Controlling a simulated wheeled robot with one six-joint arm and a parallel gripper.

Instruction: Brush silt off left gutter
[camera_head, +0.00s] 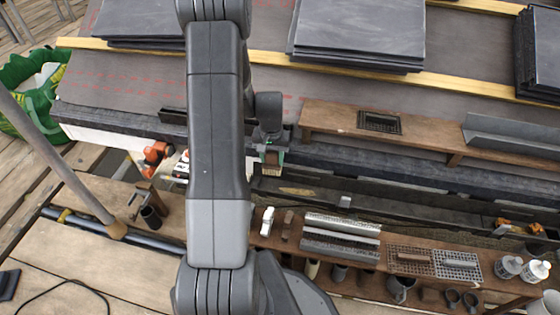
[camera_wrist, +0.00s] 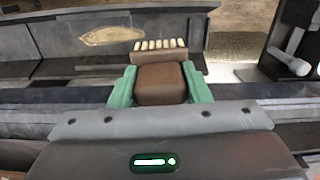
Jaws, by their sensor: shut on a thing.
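My gripper (camera_head: 270,150) is at the eave just right of my arm. In the wrist view its green fingers (camera_wrist: 158,86) are shut on the brown block of a brush (camera_wrist: 160,82), with a row of pale bristles at its far side. The brush also shows in the head view (camera_head: 271,169), pointing down. A dark gutter (camera_head: 380,203) runs along the roof edge, partly hidden by my arm. A tan patch of silt (camera_head: 297,191) lies in it, right of the brush; in the wrist view the silt (camera_wrist: 112,36) is left of the bristles. Bristle contact with the gutter is unclear.
A wooden shelf (camera_head: 430,135) with a dark grate sits above the gutter. Slate stacks (camera_head: 358,35) rest on the roof. An orange clamp (camera_head: 157,152) is at the left. A bench below holds metal profiles (camera_head: 340,236), mesh trays (camera_head: 435,262) and jars.

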